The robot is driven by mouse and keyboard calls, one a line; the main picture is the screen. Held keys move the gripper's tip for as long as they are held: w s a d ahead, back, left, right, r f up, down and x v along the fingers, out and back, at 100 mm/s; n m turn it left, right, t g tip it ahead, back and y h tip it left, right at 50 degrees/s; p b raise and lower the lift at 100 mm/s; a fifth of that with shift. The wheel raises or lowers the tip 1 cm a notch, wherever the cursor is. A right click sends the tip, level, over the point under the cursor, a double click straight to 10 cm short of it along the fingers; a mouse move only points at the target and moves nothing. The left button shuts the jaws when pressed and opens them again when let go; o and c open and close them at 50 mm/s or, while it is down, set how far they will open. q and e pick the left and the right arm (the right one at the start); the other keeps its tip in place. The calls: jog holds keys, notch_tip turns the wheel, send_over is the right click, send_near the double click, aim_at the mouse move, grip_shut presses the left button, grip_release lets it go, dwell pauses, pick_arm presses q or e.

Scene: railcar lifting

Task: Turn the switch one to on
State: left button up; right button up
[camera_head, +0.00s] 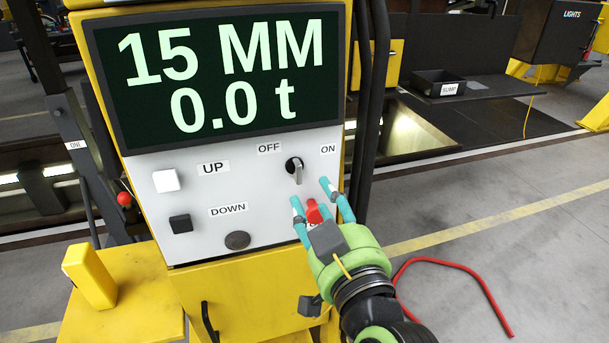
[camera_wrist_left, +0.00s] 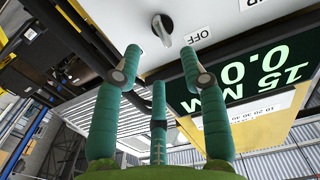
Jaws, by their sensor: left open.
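The switch (camera_head: 297,169) is a dark round knob with a grey grip on the white panel (camera_head: 215,175) under the display. The OFF label is at its upper left and the ON label at its upper right. The grip looks nearly upright, but I cannot tell its exact setting. My left gripper (camera_head: 311,193), with a green body and teal fingers, is open just below and right of the knob, apart from it. In the left wrist view the knob (camera_wrist_left: 162,28) shows beyond the spread fingers, with nothing between them. My right gripper is not in view.
A red control (camera_head: 314,211) sits below the knob, partly hidden by my gripper. A white UP button (camera_head: 166,180), a black DOWN button (camera_head: 181,223) and a dark round button (camera_head: 237,240) are on the panel. Dark cables (camera_head: 378,90) run along its right side.

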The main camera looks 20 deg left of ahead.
aim_at(302, 173)
pick_arm(q)
jog(key=p+x, duration=0.2)
jog(key=x, duration=0.4)
jog(key=shift+s+a+r, duration=0.1)
jog(key=shift+r, duration=0.1)
jog(key=shift+w+a+p, duration=0.15)
jog(key=shift+w+p, duration=0.2)
jog(key=shift+w, duration=0.05)
jog(key=shift+f, duration=0.1)
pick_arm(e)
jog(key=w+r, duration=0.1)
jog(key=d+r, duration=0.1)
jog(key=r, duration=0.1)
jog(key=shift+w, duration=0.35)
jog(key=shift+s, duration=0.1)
pick_arm(q)
jog(key=shift+c, duration=0.8)
grip_shut()
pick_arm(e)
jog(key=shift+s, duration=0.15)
